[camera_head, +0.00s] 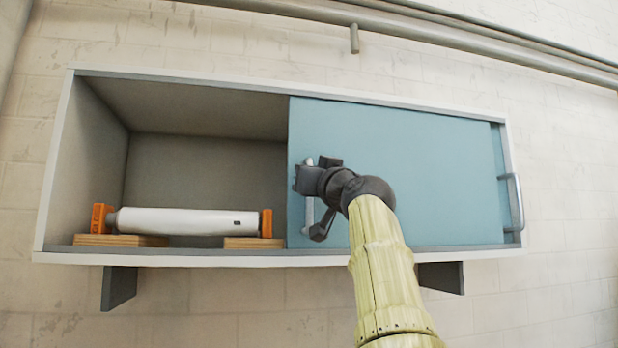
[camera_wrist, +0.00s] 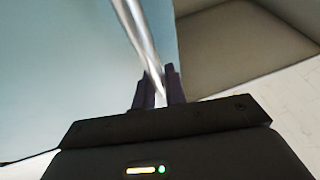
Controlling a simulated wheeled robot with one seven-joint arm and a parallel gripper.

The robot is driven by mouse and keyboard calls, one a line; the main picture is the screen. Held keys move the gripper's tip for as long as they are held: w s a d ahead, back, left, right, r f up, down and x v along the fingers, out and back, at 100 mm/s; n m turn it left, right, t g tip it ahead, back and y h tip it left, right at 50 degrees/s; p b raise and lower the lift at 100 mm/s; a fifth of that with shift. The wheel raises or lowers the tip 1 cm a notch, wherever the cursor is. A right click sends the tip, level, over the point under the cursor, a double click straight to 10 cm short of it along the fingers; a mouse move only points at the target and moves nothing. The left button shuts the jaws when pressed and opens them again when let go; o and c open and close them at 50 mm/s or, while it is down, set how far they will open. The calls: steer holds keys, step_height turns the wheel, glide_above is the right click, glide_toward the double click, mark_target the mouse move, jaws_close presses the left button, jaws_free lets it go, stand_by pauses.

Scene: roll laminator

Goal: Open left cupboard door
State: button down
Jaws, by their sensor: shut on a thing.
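The wall cupboard (camera_head: 290,258) has a blue sliding door (camera_head: 420,165) that stands over its right part. The left part of the cupboard is open and its inside shows. The door's upright metal handle (camera_head: 309,215) is near the door's left edge. My gripper (camera_head: 305,180) is at this handle, and in the wrist view the two dark fingers (camera_wrist: 158,88) are shut on the handle bar (camera_wrist: 143,38). My wrist hides part of the handle in the head view. A second door lies behind at the right, with its own handle (camera_head: 515,200).
A white roll (camera_head: 185,222) with orange end pieces rests on wooden blocks (camera_head: 120,240) in the open left part. Pipes (camera_head: 430,30) run along the wall above the cupboard. Dark brackets (camera_head: 119,287) hold it from below.

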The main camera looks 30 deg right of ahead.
steer(key=shift+d, duration=0.25)
steer(key=c, duration=1.5)
jaws_free()
steer(key=shift+o, duration=0.2)
steer(key=shift+s, duration=0.1)
steer(key=b+v, duration=1.1)
steer(key=v, duration=0.6)
steer(key=shift+s, duration=0.15)
steer(key=shift+d, duration=0.1)
